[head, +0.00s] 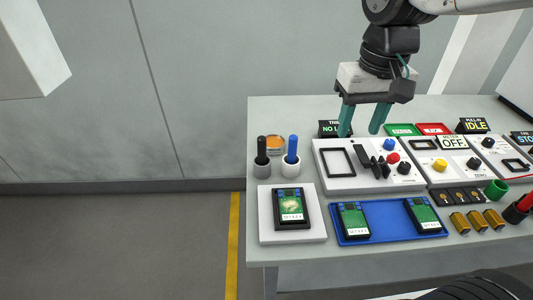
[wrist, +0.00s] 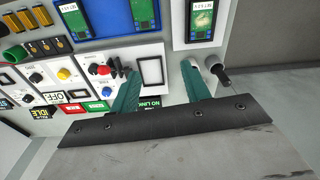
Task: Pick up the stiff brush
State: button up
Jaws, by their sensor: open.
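Two upright handles stand in small cups at the left of the bench. One is black (head: 262,146) in a grey cup (head: 262,168). The other is blue (head: 291,144) in a white cup (head: 291,168). Their bristles are hidden, so I cannot tell which one is the stiff brush. My gripper (head: 361,132) is open and empty, above the back of the white control panel, to the right of both cups. In the wrist view my gripper (wrist: 157,67) has its teal fingers apart, with the black handle (wrist: 222,76) just right of the right finger.
An orange-topped round tin (head: 275,142) is behind the cups. A white pad with a green-screened device (head: 290,207) is in front. A blue tray (head: 378,222) holds two similar devices. Control panels with knobs (head: 403,168) fill the right. The bench's left edge is near the cups.

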jog(key=w+a+f, duration=0.2)
jog(key=w+a, duration=0.5)
jog(key=n, duration=0.1)
send_over(262, 137)
jog(key=shift+g, duration=0.4)
notch_tip(262, 137, down, 6)
jog(key=shift+s+f, duration=0.1)
jog(key=shift+s, duration=0.05)
jog(key=shift+a+f, duration=0.15)
jog(key=shift+f, duration=0.2)
jog(key=f, duration=0.7)
jog(key=shift+w, duration=0.2)
grip_shut()
